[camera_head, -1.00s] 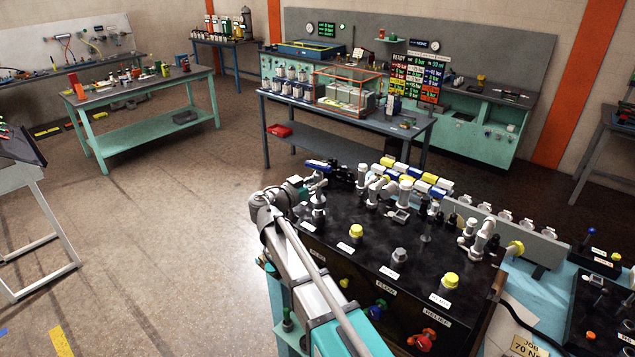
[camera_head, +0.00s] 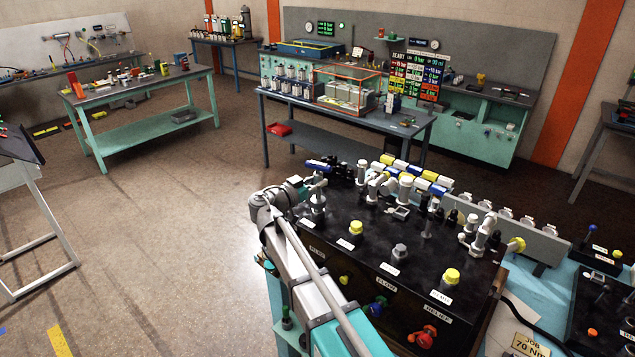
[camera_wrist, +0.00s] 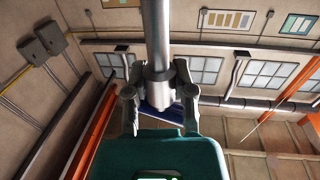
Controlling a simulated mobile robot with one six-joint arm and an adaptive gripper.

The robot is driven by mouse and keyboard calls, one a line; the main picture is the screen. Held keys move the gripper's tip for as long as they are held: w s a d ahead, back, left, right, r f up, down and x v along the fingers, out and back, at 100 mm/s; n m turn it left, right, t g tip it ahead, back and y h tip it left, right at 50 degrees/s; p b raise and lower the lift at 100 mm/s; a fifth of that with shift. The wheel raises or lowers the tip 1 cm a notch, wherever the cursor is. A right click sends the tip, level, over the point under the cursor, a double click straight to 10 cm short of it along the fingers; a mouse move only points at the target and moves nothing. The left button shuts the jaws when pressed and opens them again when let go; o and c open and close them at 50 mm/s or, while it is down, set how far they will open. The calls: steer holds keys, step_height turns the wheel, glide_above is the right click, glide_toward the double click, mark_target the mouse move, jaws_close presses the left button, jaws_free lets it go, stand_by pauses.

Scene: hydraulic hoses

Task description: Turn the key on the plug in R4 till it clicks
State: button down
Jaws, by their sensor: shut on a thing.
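The black block (camera_head: 330,237) stands at the lower right of the head view, with fittings and white labels on top. The labels are too small to read, so I cannot tell which port is R4. My gripper (camera_head: 313,183) is at the block's far left corner, beside a grey upright fitting (camera_head: 318,205). In the wrist view my gripper (camera_wrist: 160,97) has its two fingers on either side of a silver cylindrical part (camera_wrist: 158,45), shut on it. A blue piece (camera_wrist: 168,113) shows just behind the fingers. I cannot tell the key's angle.
Yellow-capped fittings (camera_head: 356,228) and a grey one (camera_head: 400,251) stand on the block. White pipe fittings (camera_head: 405,187) and blue, yellow and white cylinders (camera_head: 416,173) crowd its back edge. Coloured knobs (camera_head: 422,337) stick out in front. Open floor (camera_head: 180,220) lies to the left.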

steer(key=shift+f+b, duration=0.8)
steer(key=shift+c, duration=1.9)
jaws_free()
steer(key=shift+s+a, duration=0.1)
steer(key=shift+s, duration=0.05)
steer(key=v, duration=1.1)
steer(key=shift+s+a, duration=0.25)
steer(key=shift+a, duration=0.05)
